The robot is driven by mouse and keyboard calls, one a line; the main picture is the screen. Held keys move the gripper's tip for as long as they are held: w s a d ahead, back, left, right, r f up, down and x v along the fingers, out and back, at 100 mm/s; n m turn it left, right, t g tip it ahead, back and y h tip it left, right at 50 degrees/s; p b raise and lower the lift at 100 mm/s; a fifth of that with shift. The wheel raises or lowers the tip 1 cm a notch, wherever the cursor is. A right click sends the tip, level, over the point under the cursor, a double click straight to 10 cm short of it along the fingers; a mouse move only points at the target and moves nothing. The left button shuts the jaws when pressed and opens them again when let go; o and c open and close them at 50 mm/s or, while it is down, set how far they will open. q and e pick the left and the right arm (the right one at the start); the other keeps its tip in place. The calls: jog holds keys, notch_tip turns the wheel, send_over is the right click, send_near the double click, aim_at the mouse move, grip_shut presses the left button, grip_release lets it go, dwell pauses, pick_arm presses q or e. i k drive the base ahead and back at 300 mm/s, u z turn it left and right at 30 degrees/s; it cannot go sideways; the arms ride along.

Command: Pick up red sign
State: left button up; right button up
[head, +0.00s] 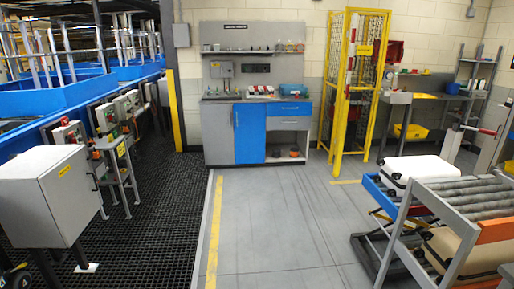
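No plain red sign can be made out with certainty. A small red panel (395,50) shows at the back, beside the yellow mesh cage (358,80); it is too small to tell whether it is a sign. Neither of my grippers can be made out in the head view.
A grey and blue workbench (250,133) stands against the back wall. A grey cabinet (42,196) and blue conveyor (55,98) line the left. A roller conveyor (470,200) and pale suitcases (418,170) stand at right. The middle floor (285,225) is clear.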

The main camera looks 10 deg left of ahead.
aim_at(65, 121)
jog(key=u, duration=0.15)
jog(key=i, duration=1.95)
jog(key=u, duration=0.8)
jog(key=i, duration=1.95)
jog(key=u, duration=1.1)
jog(key=i, duration=0.25)
jog(key=z, duration=0.05)
